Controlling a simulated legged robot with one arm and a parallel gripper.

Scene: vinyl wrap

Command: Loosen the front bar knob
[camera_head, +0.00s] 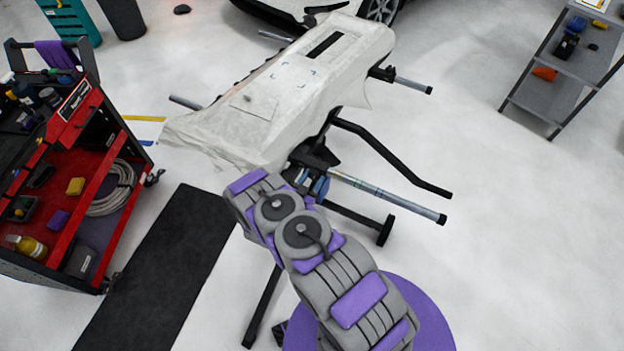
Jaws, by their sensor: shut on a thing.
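The front bar (385,195) is a silver tube that sticks out to the right from the near end of the black work stand. Beside its inner end, a small blue part, which looks like the front bar knob (319,187), shows just past the right edge of my grey and purple arm. The arm reaches up from the bottom of the picture and covers the area left of and below the knob. My gripper's fingers are hidden behind the arm, so their contact with the knob does not show.
A white panel (285,80) lies on the stand. A black curved bar (395,160) and the stand's legs stick out to the right. A red tool cart (75,125) stands at left, a grey shelf (560,75) at far right. The floor at right is clear.

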